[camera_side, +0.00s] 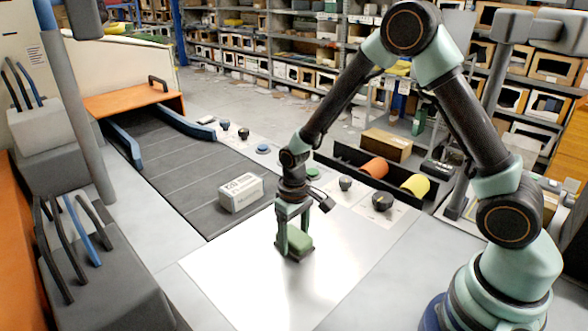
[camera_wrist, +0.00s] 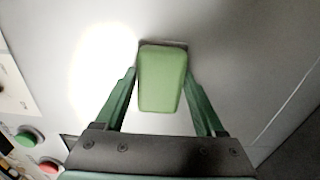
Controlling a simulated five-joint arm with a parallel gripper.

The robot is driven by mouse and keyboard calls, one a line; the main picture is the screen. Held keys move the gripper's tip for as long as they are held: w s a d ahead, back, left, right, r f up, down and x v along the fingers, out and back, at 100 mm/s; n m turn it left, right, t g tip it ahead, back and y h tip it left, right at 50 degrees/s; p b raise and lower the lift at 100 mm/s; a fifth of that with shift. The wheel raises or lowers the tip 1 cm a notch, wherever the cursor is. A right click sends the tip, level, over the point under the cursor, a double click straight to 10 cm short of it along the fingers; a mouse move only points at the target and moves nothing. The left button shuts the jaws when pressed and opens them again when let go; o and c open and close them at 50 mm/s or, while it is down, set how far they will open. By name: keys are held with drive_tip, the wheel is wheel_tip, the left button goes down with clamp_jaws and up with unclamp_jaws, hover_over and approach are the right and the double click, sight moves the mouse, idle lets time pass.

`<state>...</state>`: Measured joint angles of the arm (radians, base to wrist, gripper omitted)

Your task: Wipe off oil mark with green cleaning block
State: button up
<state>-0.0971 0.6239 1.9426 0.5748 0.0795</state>
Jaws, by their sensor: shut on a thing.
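The green cleaning block (camera_wrist: 163,80) sits between the two green fingers of my gripper (camera_wrist: 162,85) in the wrist view. In the side view my gripper (camera_side: 294,240) points down and is shut on the block (camera_side: 299,243). The block is at or just above the pale metal plate (camera_side: 225,275); I cannot tell whether it touches. A dark edge shows at the block's far end in the wrist view. No oil mark can be made out on the plate. Bright glare covers part of the plate, and the area under the block is hidden.
A white labelled box (camera_side: 240,193) lies on the dark conveyor (camera_side: 185,170) left of my gripper. Knobs (camera_side: 382,201) and an open bin with orange (camera_side: 374,168) and yellow (camera_side: 415,185) rolls stand to the right. A cardboard box (camera_side: 386,145) is behind. The plate's front is clear.

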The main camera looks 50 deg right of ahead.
drive_tip(key=shift+a+r, duration=0.1)
drive_tip(key=shift+a, duration=1.1)
drive_tip(key=shift+d+r, duration=0.1)
drive_tip(key=shift+r, duration=3.9)
